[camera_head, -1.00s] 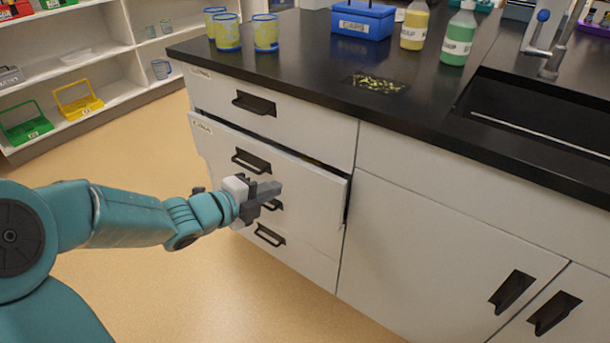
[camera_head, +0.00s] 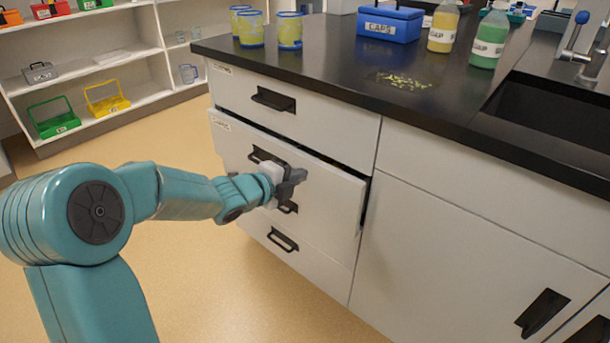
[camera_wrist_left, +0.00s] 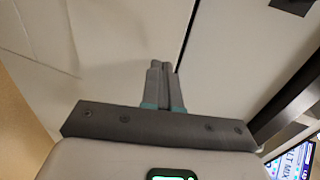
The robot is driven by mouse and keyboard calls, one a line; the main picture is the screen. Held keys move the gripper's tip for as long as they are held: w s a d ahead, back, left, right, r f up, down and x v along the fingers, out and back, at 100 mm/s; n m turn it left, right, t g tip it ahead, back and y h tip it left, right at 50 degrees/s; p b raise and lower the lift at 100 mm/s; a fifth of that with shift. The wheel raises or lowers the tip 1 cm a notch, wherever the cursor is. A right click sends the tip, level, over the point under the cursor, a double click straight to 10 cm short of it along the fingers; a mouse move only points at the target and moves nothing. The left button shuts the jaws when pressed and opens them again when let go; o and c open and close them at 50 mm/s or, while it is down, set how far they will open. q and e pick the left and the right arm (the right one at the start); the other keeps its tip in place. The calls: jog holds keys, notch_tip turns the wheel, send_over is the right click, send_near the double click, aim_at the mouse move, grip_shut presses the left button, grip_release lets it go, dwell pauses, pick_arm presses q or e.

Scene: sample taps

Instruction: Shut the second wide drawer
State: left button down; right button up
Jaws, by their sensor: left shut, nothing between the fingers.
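The second wide drawer (camera_head: 330,194) is white with a black handle and stands slightly out from the cabinet. A dark gap shows along its top and right edges. My left gripper (camera_head: 300,176) is shut and empty, in front of this drawer's face, and partly hides its handle. I cannot tell whether the fingertips touch the face. In the left wrist view the closed fingers (camera_wrist_left: 162,66) point at a white panel with a dark seam on the right. My right gripper is not in view.
The top drawer (camera_head: 295,115) sits closed above, and a lower black handle (camera_head: 283,240) shows beneath. The black countertop (camera_head: 340,75) holds cups, a blue CAPS box (camera_head: 390,22) and bottles. Shelves with carriers (camera_head: 106,99) stand at the left. The floor (camera_head: 215,290) before the cabinet is clear.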

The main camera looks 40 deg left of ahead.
aim_at(318, 161)
pick_arm(q)
jog(key=shift+w+d, duration=0.2)
jog(key=shift+w, duration=1.15)
jog(key=w, duration=0.4)
jog(key=shift+w+d, duration=0.1)
jog(key=shift+d, duration=0.1)
jog(key=shift+r, duration=0.35)
